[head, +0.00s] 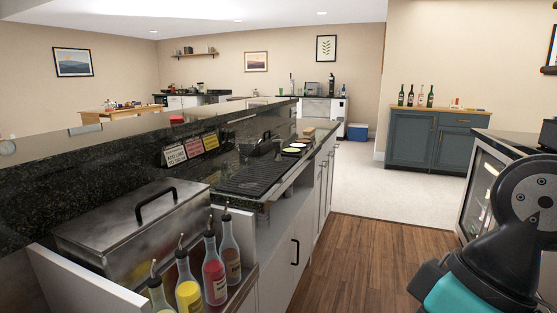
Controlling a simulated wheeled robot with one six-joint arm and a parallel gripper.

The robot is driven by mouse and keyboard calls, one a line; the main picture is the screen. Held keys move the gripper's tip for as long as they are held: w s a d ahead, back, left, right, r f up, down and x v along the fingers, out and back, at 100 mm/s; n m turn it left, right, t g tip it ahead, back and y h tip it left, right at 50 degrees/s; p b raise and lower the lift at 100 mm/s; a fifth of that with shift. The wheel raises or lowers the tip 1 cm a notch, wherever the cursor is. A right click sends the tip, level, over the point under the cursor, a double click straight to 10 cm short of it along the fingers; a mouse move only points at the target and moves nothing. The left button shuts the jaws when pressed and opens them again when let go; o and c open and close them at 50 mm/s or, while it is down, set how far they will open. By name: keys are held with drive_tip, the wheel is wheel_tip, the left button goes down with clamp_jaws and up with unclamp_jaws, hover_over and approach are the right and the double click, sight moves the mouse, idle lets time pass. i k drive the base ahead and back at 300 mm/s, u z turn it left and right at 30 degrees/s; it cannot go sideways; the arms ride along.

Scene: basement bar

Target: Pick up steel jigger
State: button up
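I cannot make out a steel jigger in the head view. Small items stand on the dark granite bar counter, around a black ribbed mat (258,177), but they are too small to tell apart. My arm fills the lower right corner. My gripper is not in view.
A lidded steel bin (130,225) and a rail of pourer bottles (214,270) stand at the near left. Small signs (190,149) stand on the counter. A glass-door fridge (482,190) is at right. The wood floor (370,260) between is clear. A blue-grey cabinet (410,138) stands beyond.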

sight(277, 144)
drive_tip(key=z, duration=0.35)
drive_tip(key=i, duration=1)
drive_tip(key=u, duration=0.85)
drive_tip(key=i, duration=1.1)
drive_tip(key=u, duration=0.25)
